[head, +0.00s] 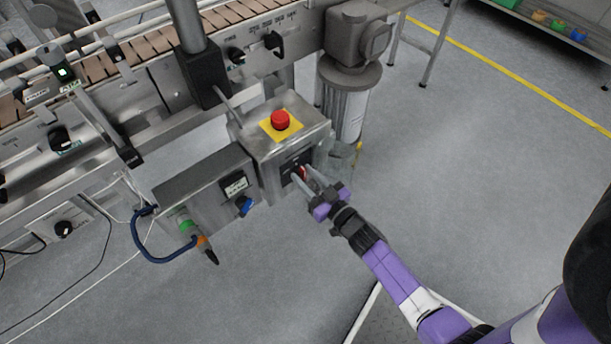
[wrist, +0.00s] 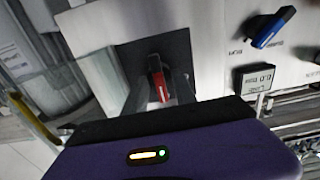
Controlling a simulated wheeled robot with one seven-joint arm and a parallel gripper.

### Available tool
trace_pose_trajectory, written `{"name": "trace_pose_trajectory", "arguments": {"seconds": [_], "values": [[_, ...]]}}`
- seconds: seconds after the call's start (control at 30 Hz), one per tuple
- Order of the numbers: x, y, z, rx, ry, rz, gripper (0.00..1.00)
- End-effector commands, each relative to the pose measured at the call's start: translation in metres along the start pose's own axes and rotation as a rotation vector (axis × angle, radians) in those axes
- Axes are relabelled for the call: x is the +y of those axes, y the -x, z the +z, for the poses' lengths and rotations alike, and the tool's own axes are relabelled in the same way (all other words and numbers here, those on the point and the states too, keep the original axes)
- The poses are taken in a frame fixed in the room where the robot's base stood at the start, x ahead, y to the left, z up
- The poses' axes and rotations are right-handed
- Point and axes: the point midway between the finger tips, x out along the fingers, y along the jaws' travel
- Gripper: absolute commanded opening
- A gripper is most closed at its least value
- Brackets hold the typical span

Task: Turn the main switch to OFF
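The main switch shows as a red handle (head: 303,172) on a dark plate on the front of the steel box below the red mushroom button. In the wrist view the red and black handle (wrist: 159,82) stands roughly upright on its dark plate (wrist: 178,48). My gripper (head: 306,180) is at the switch, fingers pointing at the plate. In the wrist view its two fingers (wrist: 160,97) lie on either side of the handle, apart, with some gap visible. Contact with the handle cannot be made out. The plate's markings are too small to read.
A red mushroom button (head: 280,120) on a yellow plate tops the box. To its left a lower box carries a blue-handled switch (head: 244,206), a small display (head: 235,186) and a blue cable loop (head: 150,252). A motor column (head: 347,105) stands behind right. Floor at right is clear.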

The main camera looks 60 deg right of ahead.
Motion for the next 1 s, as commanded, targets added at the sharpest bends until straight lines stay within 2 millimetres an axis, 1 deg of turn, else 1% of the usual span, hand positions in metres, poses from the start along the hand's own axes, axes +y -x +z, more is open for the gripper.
{"name": "trace_pose_trajectory", "arguments": {"seconds": [0.27, 0.47, 0.67, 1.0], "values": [[-0.0002, 0.0004, 0.0004, 0.000, 0.015, 0.000, 0.00], [-0.0005, 0.0005, 0.0012, 0.000, 0.089, 0.000, 0.00], [-0.0018, 0.0009, 0.0022, 0.000, 0.235, -0.002, 0.00], [-0.0029, 0.0007, 0.0032, 0.000, 0.556, 0.000, 0.00]]}}
